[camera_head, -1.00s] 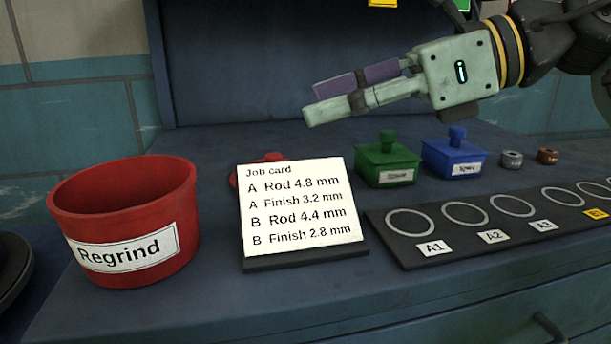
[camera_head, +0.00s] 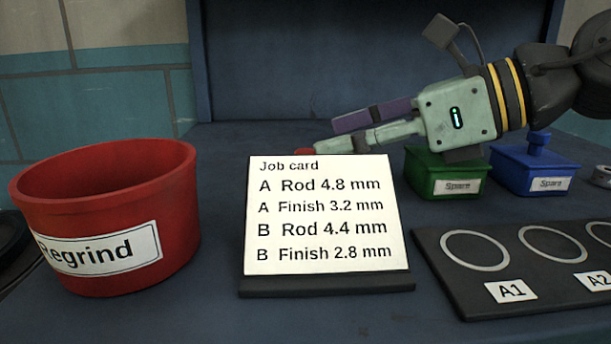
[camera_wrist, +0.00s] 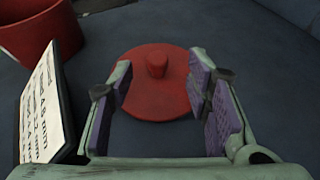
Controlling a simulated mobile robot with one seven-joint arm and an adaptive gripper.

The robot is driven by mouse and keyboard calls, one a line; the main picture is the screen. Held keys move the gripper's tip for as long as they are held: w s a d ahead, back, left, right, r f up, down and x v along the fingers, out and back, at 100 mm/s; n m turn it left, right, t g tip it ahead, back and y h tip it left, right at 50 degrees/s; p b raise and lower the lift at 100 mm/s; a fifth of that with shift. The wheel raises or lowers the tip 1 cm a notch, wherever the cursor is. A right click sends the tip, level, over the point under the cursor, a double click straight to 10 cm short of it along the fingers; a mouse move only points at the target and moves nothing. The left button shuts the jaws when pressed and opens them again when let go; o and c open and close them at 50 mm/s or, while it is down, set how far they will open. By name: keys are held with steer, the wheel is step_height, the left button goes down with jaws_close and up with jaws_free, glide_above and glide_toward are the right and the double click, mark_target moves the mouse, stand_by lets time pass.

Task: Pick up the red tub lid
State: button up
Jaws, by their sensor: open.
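The red tub lid (camera_wrist: 158,92) is a flat round disc with a small knob. In the wrist view it lies on the dark bench top, between and just beyond my fingers. In the head view only a sliver of the lid (camera_head: 306,151) shows above the job card, which hides the rest. My gripper (camera_wrist: 160,95) is open and empty. In the head view my gripper (camera_head: 325,136) reaches left behind the card, low above the bench, with its fingertips close to the lid.
The job card (camera_head: 318,215) stands in front of the lid. The red Regrind tub (camera_head: 105,220) is at left. A green box (camera_head: 433,185) and a blue box (camera_head: 535,172) stand right, partly under my wrist. A black tray (camera_head: 455,275) with ringed places lies at front right.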

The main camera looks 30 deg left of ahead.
mark_target(310, 151)
steer(key=x, duration=0.3)
steer(key=shift+s+a+f, duration=0.2)
steer(key=shift+a, duration=0.05)
jaws_close()
stand_by(0.4)
